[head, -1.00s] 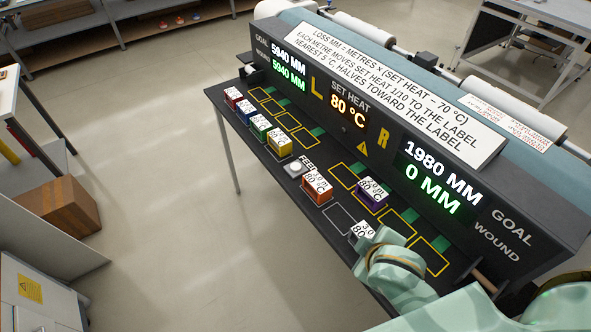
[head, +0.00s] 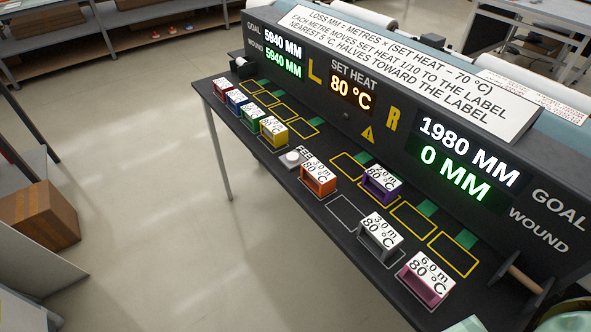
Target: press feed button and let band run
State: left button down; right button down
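The white round feed button (head: 292,157) sits on the dark bench top (head: 268,165), beside the FEED label and left of the orange block. No gripper touches it. A purple block (head: 382,184) stands in a yellow-outlined slot on the right side. An orange block (head: 318,178), a grey block (head: 380,236) and a pink block (head: 424,278) stand along the front. The right display (head: 462,165) reads goal 1980 MM, wound 0 MM. The left display (head: 277,45) reads goal and wound 5940 MM. Neither gripper shows; only a bit of my pale green arm is at bottom right.
Red, blue, green and yellow blocks (head: 273,130) stand in a row at the left of the bench. The set heat display (head: 351,88) reads 80 °C. Several yellow-outlined slots (head: 453,254) are empty. A cardboard box (head: 40,215) lies at far left. The floor before the bench is clear.

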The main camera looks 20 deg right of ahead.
aim_at(292, 157)
jog(key=i+j, duration=1.2)
jog(key=z, duration=1.35)
